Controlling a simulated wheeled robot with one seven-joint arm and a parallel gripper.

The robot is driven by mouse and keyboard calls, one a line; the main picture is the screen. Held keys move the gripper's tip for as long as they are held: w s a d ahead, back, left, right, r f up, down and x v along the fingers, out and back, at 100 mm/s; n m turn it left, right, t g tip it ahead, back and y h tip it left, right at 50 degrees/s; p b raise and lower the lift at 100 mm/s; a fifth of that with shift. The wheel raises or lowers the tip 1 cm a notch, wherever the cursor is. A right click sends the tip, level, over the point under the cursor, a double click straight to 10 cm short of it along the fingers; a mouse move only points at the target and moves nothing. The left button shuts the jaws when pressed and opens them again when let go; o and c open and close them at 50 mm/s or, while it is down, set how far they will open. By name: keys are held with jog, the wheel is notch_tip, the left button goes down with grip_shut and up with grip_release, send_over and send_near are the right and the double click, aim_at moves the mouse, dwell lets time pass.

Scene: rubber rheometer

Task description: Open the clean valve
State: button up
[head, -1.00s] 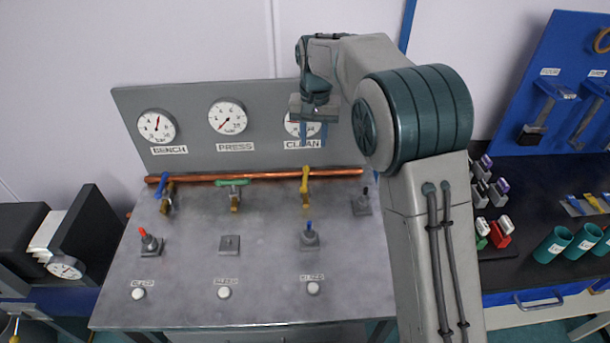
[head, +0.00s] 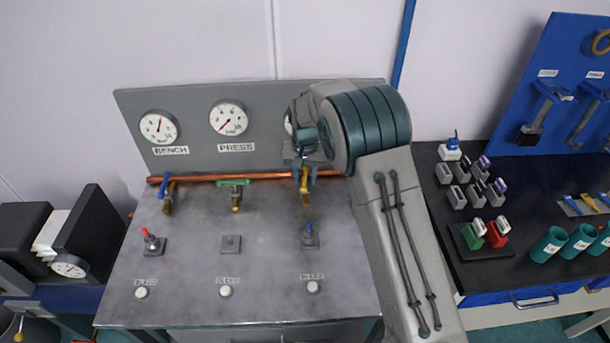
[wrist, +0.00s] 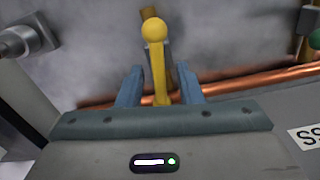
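The clean valve's yellow lever (head: 304,182) sits on the right part of the copper pipe, below where the CLEAN gauge was seen. The lever stands crosswise to the pipe. In the wrist view the yellow lever (wrist: 157,70) with its round knob rises between two blue fingers. My gripper (head: 305,173) is at the lever. My gripper (wrist: 160,80) is open, with a finger on each side of the lever and a small visible gap on both sides. My arm hides most of the CLEAN gauge and its label.
The copper pipe (head: 215,177) also carries a green-handled valve (head: 233,184) and a blue-handled valve (head: 166,186) to the left. A blue-tipped toggle (head: 309,236) and white buttons are nearer on the bench. The gauge panel (head: 275,110) stands close behind.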

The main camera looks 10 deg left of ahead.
jog(key=shift+f, duration=0.4)
grip_shut()
jog(key=shift+n+b, duration=0.5)
jog(key=shift+b, duration=0.15)
jog(key=shift+n, duration=0.4)
jog(key=shift+r, duration=0.1)
jog(key=shift+a, duration=0.1)
grip_release()
